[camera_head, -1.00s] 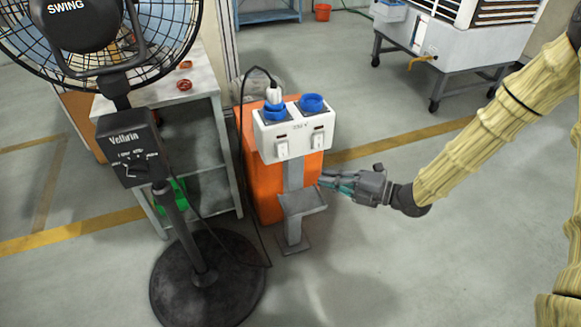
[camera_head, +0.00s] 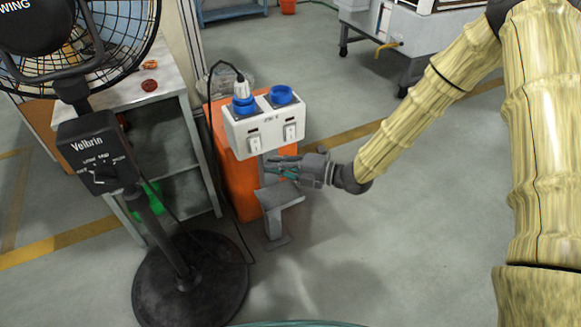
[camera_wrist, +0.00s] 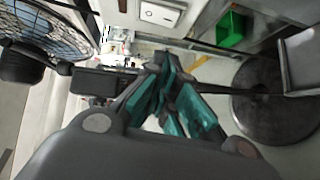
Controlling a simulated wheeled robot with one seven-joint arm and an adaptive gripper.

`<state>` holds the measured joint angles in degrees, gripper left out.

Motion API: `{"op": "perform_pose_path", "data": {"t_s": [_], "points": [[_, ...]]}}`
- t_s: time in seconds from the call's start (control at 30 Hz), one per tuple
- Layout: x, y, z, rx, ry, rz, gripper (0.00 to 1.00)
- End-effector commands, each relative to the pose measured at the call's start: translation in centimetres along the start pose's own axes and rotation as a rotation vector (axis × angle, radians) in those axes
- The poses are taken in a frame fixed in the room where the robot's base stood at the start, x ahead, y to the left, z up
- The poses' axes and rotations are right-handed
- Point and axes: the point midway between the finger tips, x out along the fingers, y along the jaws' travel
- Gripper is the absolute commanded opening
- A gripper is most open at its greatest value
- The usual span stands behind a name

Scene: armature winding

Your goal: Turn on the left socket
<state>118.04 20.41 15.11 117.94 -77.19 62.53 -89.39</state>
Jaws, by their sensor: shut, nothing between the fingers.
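The white socket box (camera_head: 268,132) stands on a grey post and has two blue round sockets on top. A plug with a black cable sits in the left socket (camera_head: 243,104); the right socket (camera_head: 281,95) is empty. The left switch (camera_head: 255,144) and the right switch (camera_head: 290,132) are white rockers on the front face. My gripper (camera_head: 270,165) is shut and empty, just below and in front of the box. In the wrist view my teal-padded gripper (camera_wrist: 165,75) points toward a white rocker switch (camera_wrist: 160,14) at the top edge. Contact with it is not visible.
A black pedestal fan (camera_head: 95,155) with a round base stands at left. An orange cabinet (camera_head: 235,190) is behind the post. A small grey plate (camera_head: 280,195) juts out below my gripper.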

Motion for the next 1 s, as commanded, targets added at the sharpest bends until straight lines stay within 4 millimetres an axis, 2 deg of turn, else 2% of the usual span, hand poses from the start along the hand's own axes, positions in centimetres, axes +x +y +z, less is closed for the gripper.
{"op": "perform_pose_path", "data": {"t_s": [0.1,0.4,1.0], "points": [[2.0,-0.1,0.0,-0.001,0.000,0.002,0.00],[4.2,0.0,2.5,-0.001,-0.001,0.000,0.00],[4.7,-0.3,3.1,-0.014,-0.001,0.014,0.00]]}}
